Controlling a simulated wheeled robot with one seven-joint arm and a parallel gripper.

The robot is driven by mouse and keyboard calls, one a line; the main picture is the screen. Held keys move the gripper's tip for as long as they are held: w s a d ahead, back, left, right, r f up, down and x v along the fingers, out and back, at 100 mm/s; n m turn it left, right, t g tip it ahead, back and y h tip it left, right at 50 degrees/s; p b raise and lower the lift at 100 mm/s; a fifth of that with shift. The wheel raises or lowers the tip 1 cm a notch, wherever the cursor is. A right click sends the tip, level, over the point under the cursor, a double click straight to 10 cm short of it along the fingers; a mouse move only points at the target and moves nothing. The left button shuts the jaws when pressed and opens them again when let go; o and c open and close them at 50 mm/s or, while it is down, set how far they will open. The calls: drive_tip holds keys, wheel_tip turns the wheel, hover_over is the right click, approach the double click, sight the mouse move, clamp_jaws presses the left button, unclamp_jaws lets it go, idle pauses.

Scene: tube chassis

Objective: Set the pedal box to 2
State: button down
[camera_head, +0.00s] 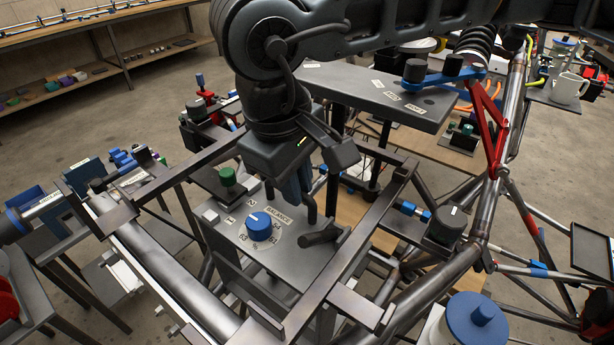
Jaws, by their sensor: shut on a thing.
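The pedal box seems to be the grey plate (285,263) between the frame rails, with small number tags along its left edge. It carries a "BALANCE" label, a blue dial (259,226) with numbers around it, a white block (210,216) and a dark lever (322,236). My gripper (303,200) points down over the plate's back edge, behind the blue dial. Its fingers are close together on a part of the pedal box. My own fingers and wrist hide that part, and I cannot read its setting.
Dark frame rails (345,275) flank the plate closely. A green knob (227,177) stands at its back left. A grey shelf (375,90) with labels lies behind my wrist. A blue-lidded container (475,320) is at front right, and red struts (492,125) rise on the right.

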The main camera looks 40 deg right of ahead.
drive_tip(key=shift+s+a, duration=0.25)
drive_tip(key=shift+a, duration=0.55)
drive_tip(key=c, duration=1.1)
unclamp_jaws()
drive_tip(key=shift+s+a+r+b, duration=0.1)
drive_tip(key=shift+a+r+b, duration=0.15)
drive_tip(key=shift+r, duration=1)
drive_tip(key=shift+s+a+r+b, duration=0.1)
drive_tip(key=shift+a+r, duration=0.15)
drive_tip(key=shift+r, duration=1.05)
drive_tip(key=shift+s+a+r+b, duration=0.1)
drive_tip(key=shift+a+r+b, duration=0.15)
drive_tip(key=shift+r, duration=1)
